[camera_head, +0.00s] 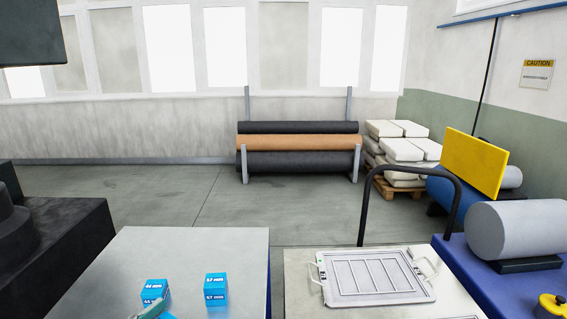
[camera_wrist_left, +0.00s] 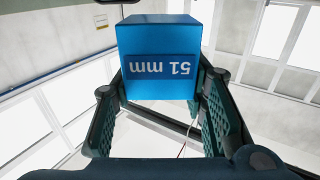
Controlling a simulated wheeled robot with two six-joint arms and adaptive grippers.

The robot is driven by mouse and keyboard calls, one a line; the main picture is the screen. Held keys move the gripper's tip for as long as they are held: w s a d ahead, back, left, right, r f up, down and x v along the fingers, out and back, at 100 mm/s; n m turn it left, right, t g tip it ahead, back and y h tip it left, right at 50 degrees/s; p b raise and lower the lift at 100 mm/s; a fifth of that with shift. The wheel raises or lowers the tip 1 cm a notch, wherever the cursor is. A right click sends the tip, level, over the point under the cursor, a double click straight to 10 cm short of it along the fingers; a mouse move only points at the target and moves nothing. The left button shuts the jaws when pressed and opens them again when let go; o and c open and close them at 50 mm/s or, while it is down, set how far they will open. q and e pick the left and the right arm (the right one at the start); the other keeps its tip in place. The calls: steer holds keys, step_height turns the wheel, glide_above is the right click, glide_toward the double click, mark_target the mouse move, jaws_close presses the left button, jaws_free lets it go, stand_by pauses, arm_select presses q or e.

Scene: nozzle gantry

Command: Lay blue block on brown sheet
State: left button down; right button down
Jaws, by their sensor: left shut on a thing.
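My left gripper (camera_wrist_left: 160,88) is shut on a blue block marked 51 mm (camera_wrist_left: 160,55), one green padded finger on each side of it. In the head view only a teal edge, probably of this block or the gripper, shows at the bottom edge, near two other blue blocks. One blue block (camera_head: 155,291) is marked 44 mm and another (camera_head: 216,289) is marked 57 mm; both stand on the pale table top (camera_head: 190,250). I cannot make out a brown sheet on the table. My right gripper is not in view.
A cart (camera_head: 300,270) to the right carries a white framed panel (camera_head: 370,276) and has a dark handle (camera_head: 363,215). A gap separates it from the table. A rack with dark rolls and one orange-brown roll (camera_head: 300,143) stands by the wall. The table's back part is clear.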

arm_select(q)
steer(key=s+f, duration=0.4)
steer(key=f, duration=0.2)
steer(key=w+a+r+n+t+y, duration=0.1)
steer(key=w+a+r+y, duration=0.1)
steer(key=w+a+r, duration=0.4)
steer(key=w+a+r+n+y, duration=0.1)
steer(key=w+a+r, duration=0.1)
steer(key=w+r, duration=0.7)
steer(key=w+a+r+n+t+y, duration=0.1)
steer(key=w+a+r+n+y, duration=0.35)
steer(key=a, duration=0.55)
steer(key=w+a+f+y, duration=0.1)
steer(key=a+f+y, duration=0.1)
steer(key=a, duration=0.3)
steer(key=shift+a+p, duration=0.3)
steer(key=shift+w+f, duration=0.1)
step_height(320, 180, down, 20)
steer(key=shift+r+b, duration=0.2)
steer(key=shift+b, duration=0.9)
